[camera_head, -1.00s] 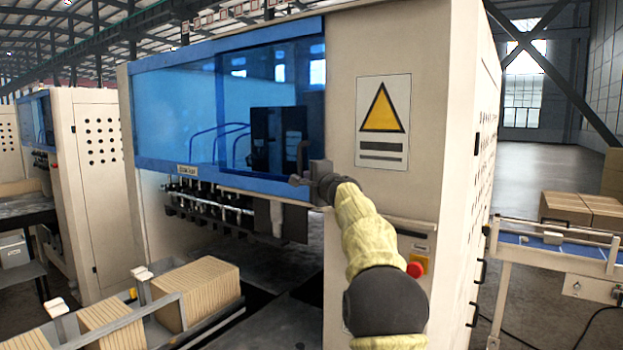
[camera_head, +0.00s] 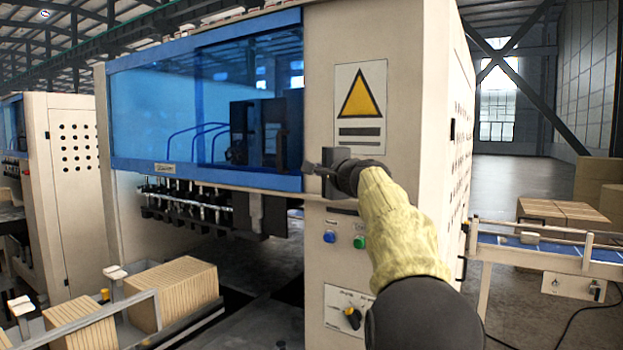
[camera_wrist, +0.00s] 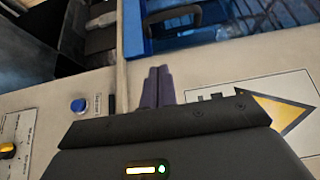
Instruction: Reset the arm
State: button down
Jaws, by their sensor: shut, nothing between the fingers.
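My gripper (camera_head: 312,168) is at the end of my yellow-sleeved arm, in front of the beige machine (camera_head: 395,130), just right of its blue window door (camera_head: 150,120). In the wrist view the two dark fingers (camera_wrist: 158,85) lie together with nothing between them. They point towards the door's dark handle (camera_wrist: 173,18), which stands apart from the fingertips. Whether the fingers touch the panel, I cannot tell.
Stacked cardboard (camera_head: 172,290) stands at the lower left. A conveyor (camera_head: 550,252) with flat boxes (camera_head: 560,211) is at the right.

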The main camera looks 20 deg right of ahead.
dwell(0.5)
jog(key=s+a+f+n+g, duration=0.25)
jog(key=a+f, duration=0.25)
jog(key=f, duration=0.5)
jog(key=s+a+f+n+g+y, duration=0.1)
jog(key=s+a+f+n+g, duration=0.2)
jog(key=f, duration=0.7)
jog(key=s+a+f+n+g, duration=0.1)
jog(key=a+f+n+g, duration=0.15)
jog(key=a+f, duration=0.5)
jog(key=s+a+f+n+g, duration=0.2)
jog(key=s+f+n, duration=0.1)
jog(key=s+f, duration=0.4)
jog(key=s+a+f+n+g, duration=0.2)
jog(key=s+f+n+g, duration=0.1)
jog(key=s+f, duration=0.5)
jog(key=s+a+f+n+g+h, duration=0.1)
jog(key=s+f+n+g, duration=0.1)
jog(key=s+f+n, duration=0.2)
jog(key=s+f, duration=0.3)
jog(key=s, duration=0.3)
jog(key=shift+s+a+f, duration=0.2)
jog(key=shift+a+f, duration=0.05)
jog(key=shift+a, duration=0.15)
